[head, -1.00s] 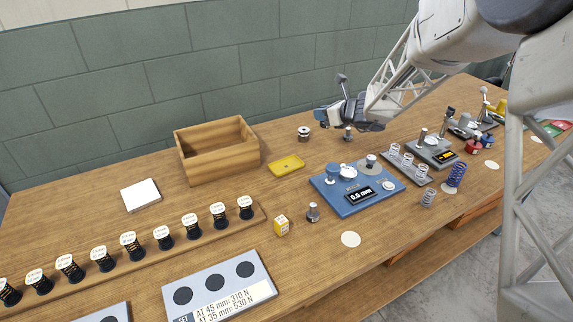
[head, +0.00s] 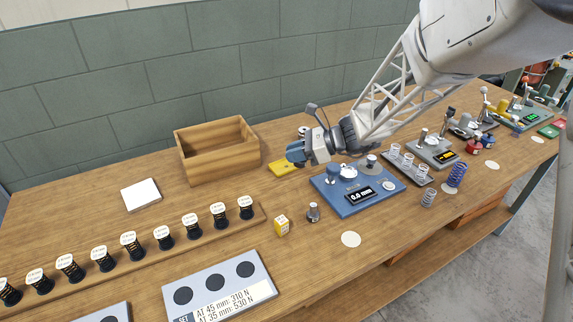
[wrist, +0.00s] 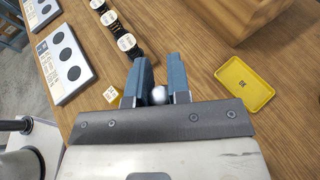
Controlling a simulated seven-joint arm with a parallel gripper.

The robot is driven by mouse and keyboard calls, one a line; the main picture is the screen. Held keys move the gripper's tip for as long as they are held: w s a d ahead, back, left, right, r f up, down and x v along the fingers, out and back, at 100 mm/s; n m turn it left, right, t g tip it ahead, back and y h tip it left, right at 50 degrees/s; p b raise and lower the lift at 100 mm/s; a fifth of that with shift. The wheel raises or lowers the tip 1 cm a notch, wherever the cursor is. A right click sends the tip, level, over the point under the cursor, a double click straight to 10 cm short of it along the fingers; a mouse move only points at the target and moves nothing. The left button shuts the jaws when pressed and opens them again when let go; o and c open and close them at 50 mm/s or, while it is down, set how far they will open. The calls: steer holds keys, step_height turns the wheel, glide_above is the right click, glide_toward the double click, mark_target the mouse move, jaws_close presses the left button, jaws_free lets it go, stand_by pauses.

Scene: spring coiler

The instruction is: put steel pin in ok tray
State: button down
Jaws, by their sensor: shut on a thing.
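My gripper (head: 292,157) is in the air near the right side of the yellow tray in the head view. In the wrist view its blue fingers (wrist: 160,80) are shut on a shiny silver piece with a rounded end, which I take as the steel pin (wrist: 158,95). The rest of the pin is hidden, and the head view does not show it. The yellow ok tray (wrist: 245,93) lies to the right of the fingers in the wrist view and looks empty. In the head view the tray (head: 279,169) is partly covered by my gripper.
A wooden box (head: 220,168) stands left of the tray. A blue gauge (head: 345,203) stands in front and to the right. A rack of springs (head: 150,250) runs left.

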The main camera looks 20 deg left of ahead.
step_height(320, 180, down, 8)
steer(key=shift+f, duration=0.25)
steer(key=shift+w, duration=0.15)
stand_by(0.3)
glide_above(282, 166)
steer(key=shift+f, duration=0.75)
steer(key=shift+f, duration=0.1)
steer(key=shift+f, duration=1.65)
steer(key=shift+f, duration=0.15)
steer(key=c, duration=1.1)
jaws_free()
